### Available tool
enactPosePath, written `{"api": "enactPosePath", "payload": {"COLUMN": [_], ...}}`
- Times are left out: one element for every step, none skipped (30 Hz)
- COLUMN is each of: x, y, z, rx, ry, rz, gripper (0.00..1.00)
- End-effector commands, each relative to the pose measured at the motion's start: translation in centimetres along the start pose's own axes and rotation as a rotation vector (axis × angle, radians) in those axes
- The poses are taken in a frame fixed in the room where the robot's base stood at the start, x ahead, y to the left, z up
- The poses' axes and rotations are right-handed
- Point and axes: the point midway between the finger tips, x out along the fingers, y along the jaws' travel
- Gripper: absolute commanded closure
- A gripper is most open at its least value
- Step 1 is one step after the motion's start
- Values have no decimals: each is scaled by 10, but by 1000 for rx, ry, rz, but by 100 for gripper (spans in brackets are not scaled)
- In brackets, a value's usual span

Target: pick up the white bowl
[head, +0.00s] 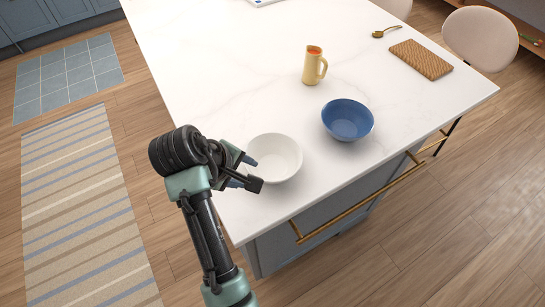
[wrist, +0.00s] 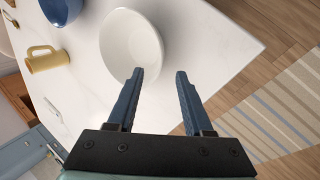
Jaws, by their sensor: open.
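The white bowl (head: 275,158) stands upright and empty on the white countertop (head: 225,70), near its front left corner in the head view. It also shows in the wrist view (wrist: 130,40), ahead of the fingers and a little to the left. My gripper (head: 254,172) is at the bowl's left side in the head view. In the wrist view its two blue fingers (wrist: 159,74) are apart with nothing held between them. The left fingertip overlaps the bowl's near rim in that view; I cannot tell whether it touches.
A blue bowl (head: 347,120) stands just right of the white bowl. A yellow jug (head: 314,66) is behind them. A woven board (head: 421,60) and a gold spoon (head: 386,32) lie farther right. The counter's left part is clear. Brass handles (head: 362,204) stick out from the counter front.

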Motion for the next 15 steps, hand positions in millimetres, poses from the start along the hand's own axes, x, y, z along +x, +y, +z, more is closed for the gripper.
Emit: {"api": "enactPosePath", "payload": {"x": [11, 17, 24, 29, 33, 37, 40, 42, 45, 46, 47, 50, 52, 55, 60], "y": [0, 0, 0, 0, 0, 0, 1, 1, 1, 1, 1, 1, 1, 1, 1], "z": [1, 1, 1, 1, 1, 1, 0, 0, 0, 0, 0, 0, 0, 0, 1], "rx": [1, 1, 1, 2, 2, 2, 2, 2, 2, 2, 2, 2, 3, 3, 3], "ry": [-4, -4, -3, -3, -2, -2, -1, 0, 1, 1, 1, 1, 0, 0, -1], "rz": [-3, -3, -2, -2, -1, -1, 0, 0, 1, 1, 1, 1, 0, 0, -1], "gripper": [49, 49, 49, 49, 49, 49, 49, 49, 49, 49, 49, 49, 49, 49, 49]}}
